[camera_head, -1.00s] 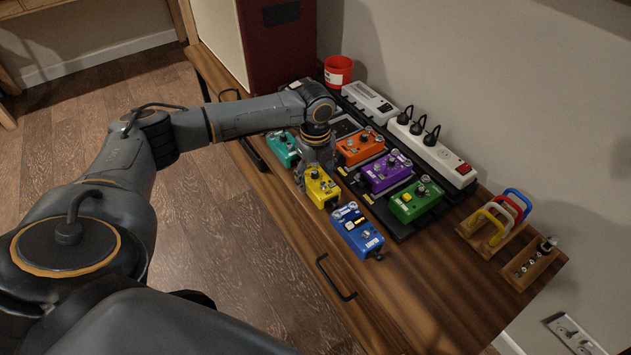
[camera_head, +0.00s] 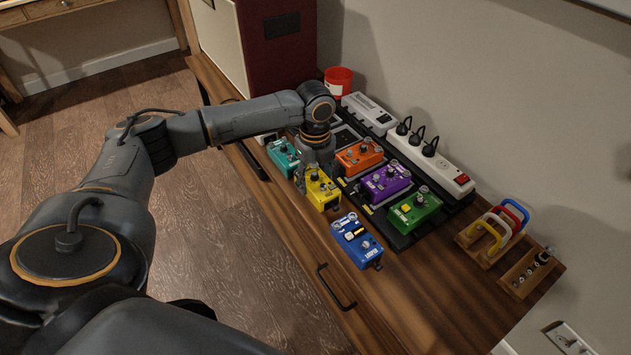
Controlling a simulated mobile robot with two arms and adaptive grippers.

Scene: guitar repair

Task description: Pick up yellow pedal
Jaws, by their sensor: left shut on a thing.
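The yellow pedal (camera_head: 323,191) is near the front edge of the wooden table, between the teal pedal and the blue pedal. My left gripper (camera_head: 312,170) reaches down from above at the yellow pedal's far left end and is shut on it. The gripper's wrist hides part of that end, and the fingertips are hard to make out. Whether the pedal is clear of the tabletop is hard to tell. My right gripper is not in view.
A blue pedal (camera_head: 357,240) and a teal pedal (camera_head: 284,155) flank it. Orange (camera_head: 359,156), purple (camera_head: 386,182) and green (camera_head: 414,208) pedals sit on a black board behind. The table's right front is bare.

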